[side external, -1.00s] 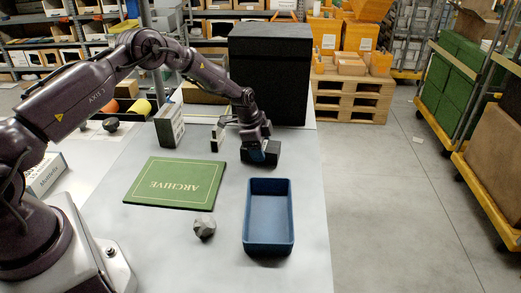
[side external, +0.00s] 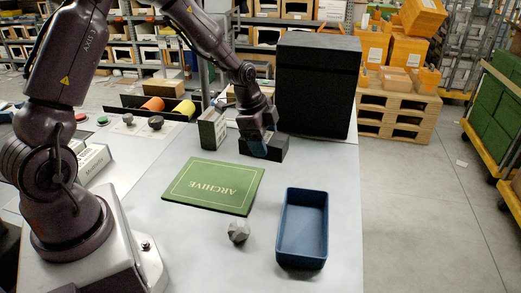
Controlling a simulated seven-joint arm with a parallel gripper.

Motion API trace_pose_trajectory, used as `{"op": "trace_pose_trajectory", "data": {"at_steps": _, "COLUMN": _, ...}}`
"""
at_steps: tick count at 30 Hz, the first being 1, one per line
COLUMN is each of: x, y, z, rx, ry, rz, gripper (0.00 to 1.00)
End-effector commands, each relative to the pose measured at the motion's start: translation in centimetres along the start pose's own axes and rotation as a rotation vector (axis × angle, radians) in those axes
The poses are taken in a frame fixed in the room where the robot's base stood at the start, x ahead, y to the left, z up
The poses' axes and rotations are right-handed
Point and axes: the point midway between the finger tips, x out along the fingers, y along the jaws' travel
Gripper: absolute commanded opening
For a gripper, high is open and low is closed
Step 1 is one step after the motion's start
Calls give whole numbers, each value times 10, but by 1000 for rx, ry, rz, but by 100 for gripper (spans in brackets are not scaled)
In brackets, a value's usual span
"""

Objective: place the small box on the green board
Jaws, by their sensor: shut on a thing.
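My gripper (side external: 260,147) is at the back of the grey table, its fingers pointing down and shut on a small black box (side external: 280,149). The fingers hide part of the box. Whether the box touches the table or hangs just above it, I cannot tell. The green board (side external: 213,186), lettered ARCHIVE, lies flat nearer the camera and to the left of the box. Nothing lies on the board.
A blue open tray (side external: 303,257) stands right of the board and is empty. A grey faceted lump (side external: 238,231) lies between them. An upright grey box (side external: 213,130) stands just left of my gripper. A tall black block (side external: 318,87) stands behind.

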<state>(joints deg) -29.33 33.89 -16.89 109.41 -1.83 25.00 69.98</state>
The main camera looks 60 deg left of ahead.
Motion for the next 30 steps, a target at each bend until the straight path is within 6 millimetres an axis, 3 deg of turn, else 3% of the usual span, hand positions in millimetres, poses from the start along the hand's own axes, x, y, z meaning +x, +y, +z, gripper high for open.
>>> {"op": "trace_pose_trajectory", "data": {"at_steps": 5, "x": -6, "y": -7, "z": 57, "rx": -132, "ry": -18, "rz": -3, "gripper": 30}}
{"op": "trace_pose_trajectory", "data": {"at_steps": 9, "x": -7, "y": 2, "z": 105, "rx": -207, "ry": -24, "rz": 10, "gripper": 30}}
{"op": "trace_pose_trajectory", "data": {"at_steps": 13, "x": -6, "y": 16, "z": 134, "rx": -223, "ry": -23, "rz": 23, "gripper": 30}}
{"op": "trace_pose_trajectory", "data": {"at_steps": 17, "x": 0, "y": 31, "z": 140, "rx": -163, "ry": -15, "rz": 37, "gripper": 30}}
{"op": "trace_pose_trajectory", "data": {"at_steps": 30, "x": 55, "y": 39, "z": 153, "rx": -128, "ry": -14, "rz": 33, "gripper": 30}}
